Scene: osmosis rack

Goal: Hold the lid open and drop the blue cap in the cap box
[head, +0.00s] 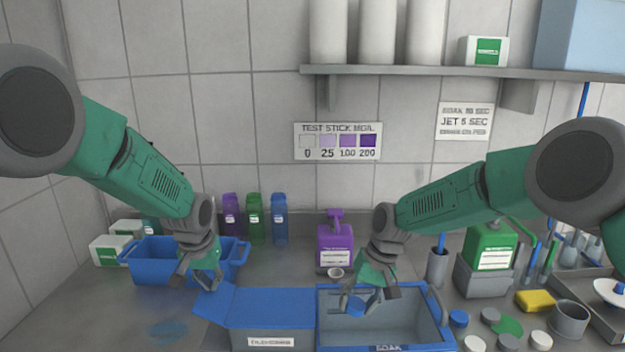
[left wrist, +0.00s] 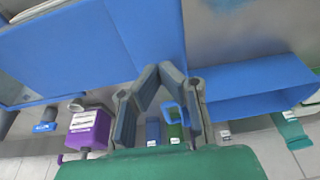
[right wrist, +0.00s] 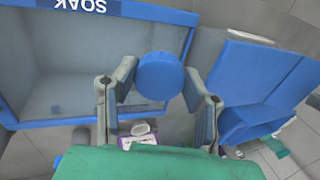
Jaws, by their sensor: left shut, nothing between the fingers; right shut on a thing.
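The blue cap (right wrist: 160,76) sits between the fingertips of my right gripper (head: 366,298), which is shut on it. The cap also shows in the head view (head: 355,305), above the grey SOAK bin (head: 385,348). The cap box (head: 270,341) is a grey box with a label, left of that bin. Its blue lid (head: 272,308) looks closed over the top, with a blue flap (head: 213,303) sloping at its left side. My left gripper (head: 206,284) is shut and empty near this flap. The blue panel fills much of the left wrist view (left wrist: 90,50); I cannot tell whether the fingertips touch it.
A blue bin (head: 150,268) stands behind my left gripper. A purple bottle (head: 335,246) stands behind the SOAK bin. At right are loose caps (head: 490,316), a yellow sponge (head: 535,300) and a grey cup (head: 569,319). A shelf (head: 460,72) runs along the wall above.

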